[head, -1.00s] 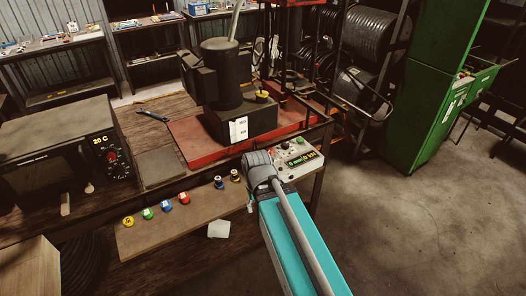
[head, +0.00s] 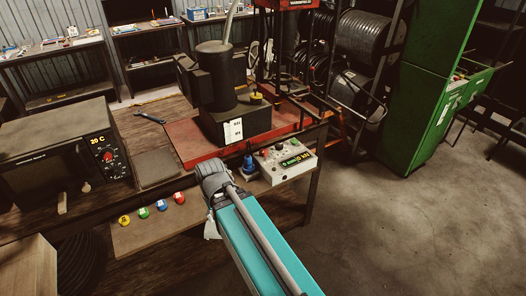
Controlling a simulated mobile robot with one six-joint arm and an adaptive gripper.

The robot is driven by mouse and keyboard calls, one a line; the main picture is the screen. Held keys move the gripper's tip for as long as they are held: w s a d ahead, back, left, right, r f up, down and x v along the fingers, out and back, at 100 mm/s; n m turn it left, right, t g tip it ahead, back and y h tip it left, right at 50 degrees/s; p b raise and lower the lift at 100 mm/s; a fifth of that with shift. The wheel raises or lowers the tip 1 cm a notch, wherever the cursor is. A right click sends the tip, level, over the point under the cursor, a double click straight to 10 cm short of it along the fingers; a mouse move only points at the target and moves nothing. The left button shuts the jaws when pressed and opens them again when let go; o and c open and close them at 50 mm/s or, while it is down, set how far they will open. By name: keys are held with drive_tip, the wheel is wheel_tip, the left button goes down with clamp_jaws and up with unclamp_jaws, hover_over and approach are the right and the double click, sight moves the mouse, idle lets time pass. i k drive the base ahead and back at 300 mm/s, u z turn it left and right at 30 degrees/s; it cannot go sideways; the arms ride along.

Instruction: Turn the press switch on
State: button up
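The press control box (head: 287,161) is a pale panel with a lit display, small knobs and buttons. It sits at the right front corner of the bench, and I cannot tell which control is the switch or how it is set. The dark press (head: 222,85) stands on a red base (head: 190,140) behind it. My gripper (head: 213,178) is at the far end of my teal arm, left of the control box and apart from it in the picture. Its fingers are hidden behind the grey wrist, so I cannot see whether they are open.
A blue piece (head: 248,165) stands between my wrist and the control box. Yellow (head: 124,220), green, blue and red round pieces line the front board (head: 140,237). A black oven-like unit (head: 60,150) stands at left. The floor at right (head: 410,220) is clear.

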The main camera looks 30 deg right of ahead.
sight(263, 152)
drive_tip(key=k, duration=0.95)
drive_tip(key=z, duration=0.55)
drive_tip(key=i, duration=1)
